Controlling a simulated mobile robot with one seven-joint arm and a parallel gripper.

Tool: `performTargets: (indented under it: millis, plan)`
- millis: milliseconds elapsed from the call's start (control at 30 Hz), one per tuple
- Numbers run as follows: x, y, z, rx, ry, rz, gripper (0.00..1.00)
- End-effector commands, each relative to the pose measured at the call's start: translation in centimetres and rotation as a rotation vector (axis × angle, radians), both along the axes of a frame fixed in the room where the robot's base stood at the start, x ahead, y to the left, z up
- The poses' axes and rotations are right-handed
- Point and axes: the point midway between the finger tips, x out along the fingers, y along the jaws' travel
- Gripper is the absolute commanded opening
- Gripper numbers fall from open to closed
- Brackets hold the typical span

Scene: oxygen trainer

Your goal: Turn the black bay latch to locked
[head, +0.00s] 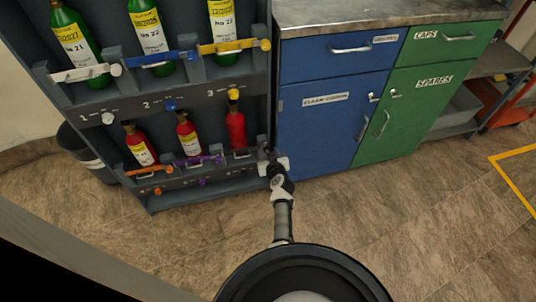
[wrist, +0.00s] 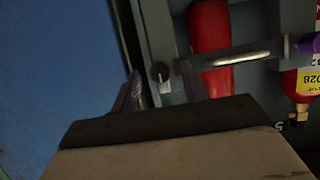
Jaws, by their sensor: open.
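The black bay latch (wrist: 228,53) shows in the wrist view as a dark bar across the front of a red cylinder (wrist: 208,28). A small dark round knob (wrist: 160,72) is at the bar's left end there. My gripper (wrist: 160,88) is open, with one finger on each side of the knob; whether either finger touches it I cannot tell. In the head view my gripper (head: 268,163) is at the right end of the rack's lower row, beside the third red cylinder (head: 236,128). The latch is small and partly hidden there.
An orange latch (head: 150,172) and a purple latch (head: 205,160) cross the lower bays to the left. Green cylinders with white, blue and yellow latches stand above. A blue cabinet (head: 325,125) is close on the right, with a green cabinet (head: 415,105) beyond. The floor in front is clear.

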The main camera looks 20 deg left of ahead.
Motion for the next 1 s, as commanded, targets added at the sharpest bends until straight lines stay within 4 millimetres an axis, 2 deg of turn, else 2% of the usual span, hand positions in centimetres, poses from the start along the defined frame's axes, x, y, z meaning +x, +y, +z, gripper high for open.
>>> performTargets:
  millis: [133,467,767,1000]
  plan:
    - [-0.02,-0.01,0.02,0.000,0.000,0.000,0.44]
    - [-0.03,-0.03,0.02,0.000,0.000,0.000,0.00]
    - [-0.08,0.01,0.05,-0.030,-0.021,0.000,0.00]
    - [-0.18,0.10,0.14,-0.142,-0.095,0.000,0.00]
